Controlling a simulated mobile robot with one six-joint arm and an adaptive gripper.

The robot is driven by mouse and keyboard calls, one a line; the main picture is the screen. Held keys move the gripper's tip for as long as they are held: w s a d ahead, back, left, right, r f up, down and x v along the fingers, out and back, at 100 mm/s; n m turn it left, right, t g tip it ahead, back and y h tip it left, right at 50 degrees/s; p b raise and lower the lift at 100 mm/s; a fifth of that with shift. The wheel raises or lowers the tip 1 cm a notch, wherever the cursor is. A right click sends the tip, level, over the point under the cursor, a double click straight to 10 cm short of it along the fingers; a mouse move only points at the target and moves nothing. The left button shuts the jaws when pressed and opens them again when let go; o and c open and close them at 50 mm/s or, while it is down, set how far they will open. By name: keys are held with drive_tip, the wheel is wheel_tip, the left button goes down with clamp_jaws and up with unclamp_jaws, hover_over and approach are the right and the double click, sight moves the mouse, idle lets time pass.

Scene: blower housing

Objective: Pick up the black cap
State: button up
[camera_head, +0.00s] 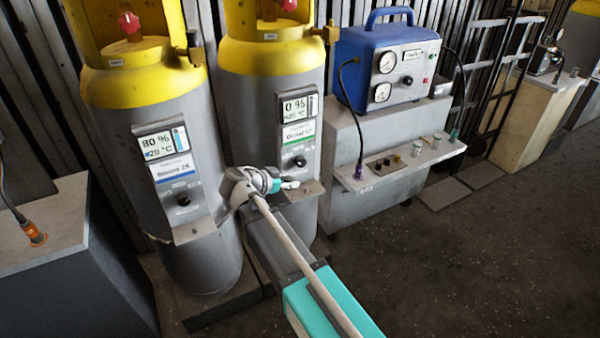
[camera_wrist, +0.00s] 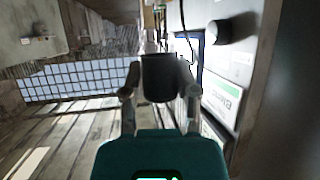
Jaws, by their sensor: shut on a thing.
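The black cap (camera_wrist: 160,80) is a dark, short cylinder in the middle of the wrist view. My gripper (camera_wrist: 159,92) is shut on it, with one finger on each side. In the head view my gripper (camera_head: 291,185) is in front of the right yellow-topped cylinder, close to the small ledge below its panel. The cap cannot be made out in the head view. From these frames I cannot tell whether the cap touches the ledge or is clear of it.
The right cylinder (camera_head: 270,110) has a panel with a black knob (camera_head: 300,161), close beside my gripper. The left cylinder (camera_head: 145,100) has a similar panel. A blue gauge unit (camera_head: 385,65) stands at the right above a grey shelf (camera_head: 400,165) with small parts. Open floor lies at lower right.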

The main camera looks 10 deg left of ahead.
drive_tip(key=shift+s+a+r+p, duration=0.15)
drive_tip(key=shift+s+a+r, duration=0.1)
drive_tip(key=shift+s, duration=0.25)
drive_tip(key=shift+s+a+r+p, duration=0.15)
drive_tip(key=shift+s+r, duration=0.1)
drive_tip(key=shift+s, duration=0.25)
drive_tip(key=shift+d, duration=0.15)
